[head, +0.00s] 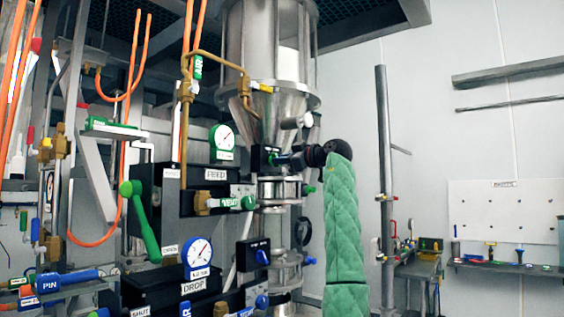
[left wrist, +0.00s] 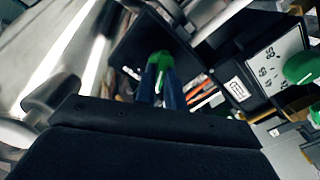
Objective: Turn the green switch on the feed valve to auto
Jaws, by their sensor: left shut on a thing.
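The green switch (head: 272,158) sits on a small black box (head: 258,152) beside the steel hopper's lower cone. My left gripper (head: 283,159) reaches it from the right, with my green-sleeved arm below. In the left wrist view, the fingers of my left gripper (left wrist: 164,82) are shut on the green switch (left wrist: 160,58), whose green end shows at their tips. The black box (left wrist: 155,35) is behind it. The fingers hide much of the switch, and I cannot read its setting. My right gripper is not in view.
A FEED panel (head: 216,174), green gauge (head: 222,138) and green lever (head: 143,215) stand to the left. Below are a blue switch (head: 262,257) and blue gauge (head: 198,252). The steel hopper (head: 265,110) is close by. Right of my arm is a grey post (head: 384,150).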

